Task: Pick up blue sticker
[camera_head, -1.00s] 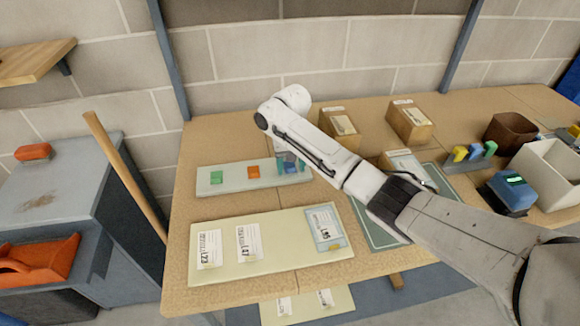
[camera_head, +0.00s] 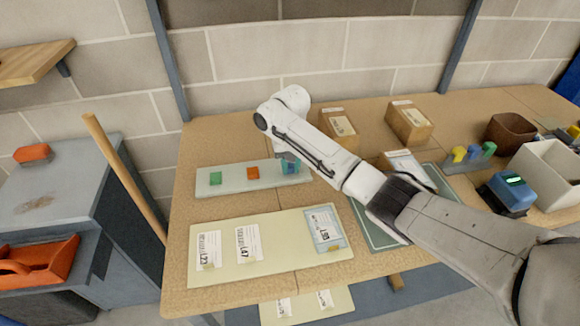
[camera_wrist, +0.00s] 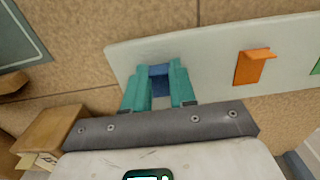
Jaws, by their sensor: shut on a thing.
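The blue sticker (camera_wrist: 160,70) is between the teal fingers of my gripper (camera_wrist: 159,82) in the wrist view. My gripper is shut on it, over the right end of a pale strip (camera_wrist: 207,75). In the head view, my gripper (camera_head: 289,165) is at the right end of the same strip (camera_head: 232,182), and my wrist partly hides the sticker. Whether the sticker touches the strip is unclear. An orange sticker (camera_head: 253,173) and a green sticker (camera_head: 215,178) sit on the strip to the left.
A cream board (camera_head: 275,262) with several labels lies in front of the strip. Cardboard boxes (camera_head: 408,123) stand at the back right. A blue device (camera_head: 508,194), a white bin (camera_head: 548,168) and a brown bin (camera_head: 510,133) are at the right.

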